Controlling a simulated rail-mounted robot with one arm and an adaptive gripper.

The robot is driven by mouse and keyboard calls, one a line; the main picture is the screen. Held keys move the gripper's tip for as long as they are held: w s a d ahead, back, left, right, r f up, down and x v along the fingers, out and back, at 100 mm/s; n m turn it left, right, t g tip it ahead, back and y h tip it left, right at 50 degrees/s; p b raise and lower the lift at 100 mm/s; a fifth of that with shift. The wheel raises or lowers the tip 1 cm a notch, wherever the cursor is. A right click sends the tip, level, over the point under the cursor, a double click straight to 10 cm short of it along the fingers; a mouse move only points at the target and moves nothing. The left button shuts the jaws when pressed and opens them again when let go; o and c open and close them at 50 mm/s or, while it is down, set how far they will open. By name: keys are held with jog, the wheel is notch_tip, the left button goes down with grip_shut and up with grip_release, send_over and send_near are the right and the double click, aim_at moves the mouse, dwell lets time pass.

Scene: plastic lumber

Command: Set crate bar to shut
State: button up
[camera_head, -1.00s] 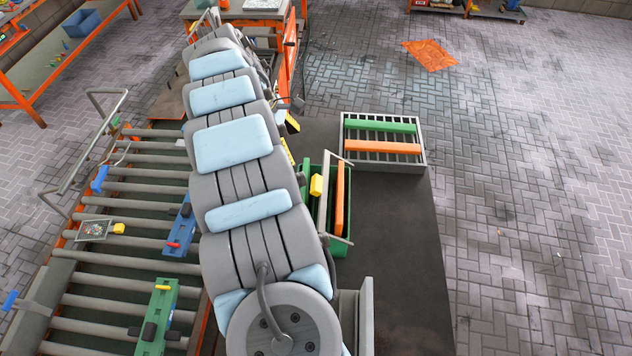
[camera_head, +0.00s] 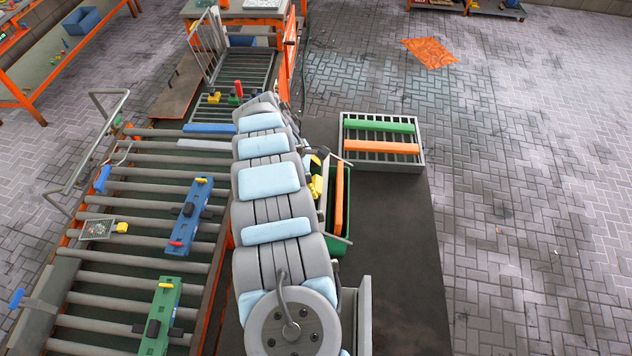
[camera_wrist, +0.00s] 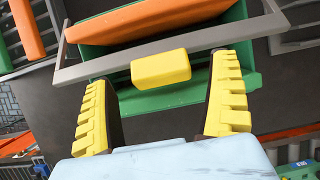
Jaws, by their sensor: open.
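The green crate (camera_head: 346,234) stands on the dark platform on the right of my arm in the head view, with an orange plank (camera_head: 339,198) in it. In the wrist view, the crate (camera_wrist: 150,103) has a grey bar (camera_wrist: 225,36) running across it, with a yellow block-shaped grip (camera_wrist: 160,69) on it. My gripper (camera_wrist: 160,72) is open, one toothed yellow finger on either side of the grip in the picture. Gaps show on both sides; I cannot tell the depth between them. In the head view my arm hides part of the crate and bar.
A grey slatted tray (camera_head: 424,150) with a green and an orange plank is behind the crate. A roller conveyor (camera_head: 110,255) on the left carries a blue fixture (camera_head: 190,216) and a green fixture (camera_head: 160,318). The platform (camera_head: 400,270) right of the crate is clear.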

jog(key=shift+x, duration=0.95)
jog(key=c, duration=1.3)
jog(key=shift+d, duration=0.1)
jog(key=shift+d+r, duration=0.45)
jog(key=shift+r, duration=0.15)
